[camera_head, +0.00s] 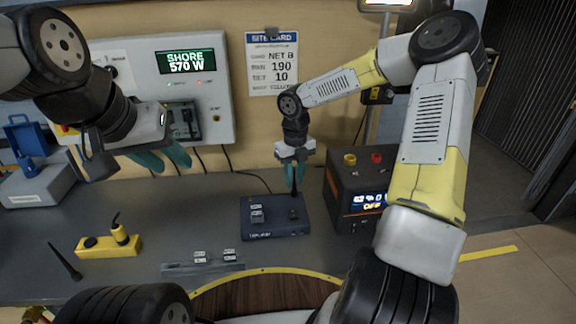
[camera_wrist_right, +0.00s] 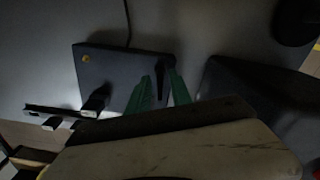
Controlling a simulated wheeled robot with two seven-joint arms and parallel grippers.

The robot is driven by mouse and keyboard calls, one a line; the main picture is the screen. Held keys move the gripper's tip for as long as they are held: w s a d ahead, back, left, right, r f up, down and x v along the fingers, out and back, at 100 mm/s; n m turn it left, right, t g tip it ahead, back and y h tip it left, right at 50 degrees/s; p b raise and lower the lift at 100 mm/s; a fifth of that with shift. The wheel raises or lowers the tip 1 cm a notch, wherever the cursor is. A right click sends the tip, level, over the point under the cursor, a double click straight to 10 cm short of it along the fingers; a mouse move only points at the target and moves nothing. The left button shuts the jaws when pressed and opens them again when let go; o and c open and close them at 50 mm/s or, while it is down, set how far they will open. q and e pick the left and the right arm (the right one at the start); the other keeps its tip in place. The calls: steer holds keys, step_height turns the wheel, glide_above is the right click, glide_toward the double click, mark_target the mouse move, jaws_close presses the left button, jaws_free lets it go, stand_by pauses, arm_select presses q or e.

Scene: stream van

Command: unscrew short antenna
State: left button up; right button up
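The short antenna (camera_head: 294,187) is a small black rod standing on the right part of a dark blue box (camera_head: 262,233) on the bench. My right gripper (camera_head: 295,182) is directly above the box, pointing down, with its teal fingers on either side of the antenna. In the right wrist view, the dark antenna (camera_wrist_right: 160,84) shows between the two fingers (camera_wrist_right: 161,80), which look apart; contact is hard to tell in the shade. My left gripper (camera_head: 165,158) hangs open and empty at the left, in front of the wall panel, away from the box.
A grey rack (camera_head: 202,268) with small labelled blocks lies in front of the box. A black and orange power unit (camera_head: 352,190) stands close to its right. A grey case (camera_head: 38,188) stands far left.

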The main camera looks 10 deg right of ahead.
steer(key=m, duration=0.3)
steer(key=shift+m, duration=2)
steer(key=m, duration=0.4)
jaws_close()
